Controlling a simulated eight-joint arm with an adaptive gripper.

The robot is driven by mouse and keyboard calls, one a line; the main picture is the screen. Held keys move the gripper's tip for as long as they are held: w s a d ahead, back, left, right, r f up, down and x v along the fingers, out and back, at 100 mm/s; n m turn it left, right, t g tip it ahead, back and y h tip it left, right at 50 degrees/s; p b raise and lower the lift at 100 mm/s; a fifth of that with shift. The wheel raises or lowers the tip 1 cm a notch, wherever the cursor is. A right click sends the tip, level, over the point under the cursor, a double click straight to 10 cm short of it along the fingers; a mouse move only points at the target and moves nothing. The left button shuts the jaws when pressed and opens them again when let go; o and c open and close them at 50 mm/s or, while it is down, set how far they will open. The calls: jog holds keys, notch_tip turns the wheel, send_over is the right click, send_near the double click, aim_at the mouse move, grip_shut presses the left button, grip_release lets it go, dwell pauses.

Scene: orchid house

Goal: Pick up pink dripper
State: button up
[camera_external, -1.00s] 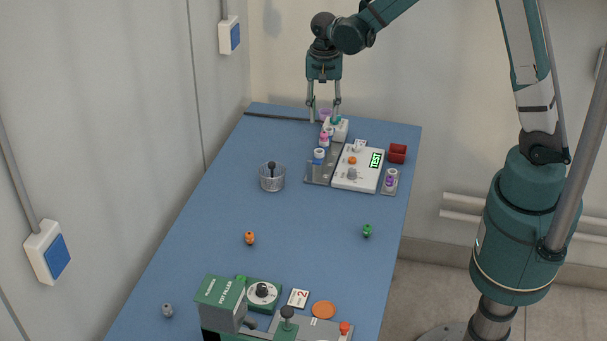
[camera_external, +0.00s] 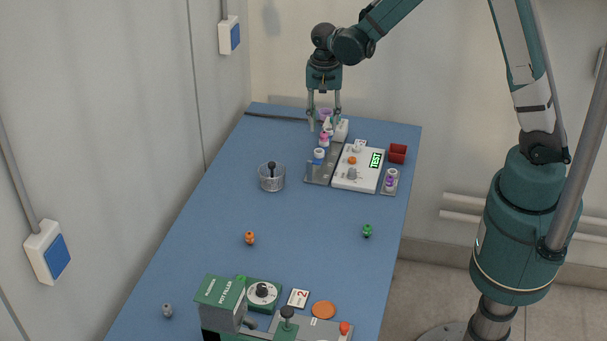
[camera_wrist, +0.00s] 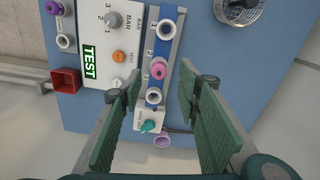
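The pink dripper (camera_external: 324,138) stands in the middle of a short row on a narrow rack at the far end of the blue table. In the wrist view the pink dripper (camera_wrist: 158,68) shows as a pink ring with a dark centre, between two white-rimmed pieces in the blue-grey rack (camera_wrist: 176,47). My gripper (camera_external: 323,126) is open and empty, pointing down above the far end of this row. In the wrist view my gripper (camera_wrist: 160,78) has its green-padded fingers wide apart, with the dripper between the tip lines. The dripper's lower part is hidden.
A white panel (camera_external: 345,181) marked TEST, with knobs, stands right of the rack, with a red box (camera_external: 398,153) beyond. A purple cup (camera_wrist: 163,140) and a teal-tipped knob (camera_wrist: 149,126) lie close by. A clear cup (camera_external: 272,183) stands left; mid-table is mostly clear.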

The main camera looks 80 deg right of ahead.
aim_at(323, 134)
jog(key=shift+f, duration=2.15)
jog(key=shift+s, duration=0.1)
jog(key=c, duration=0.8)
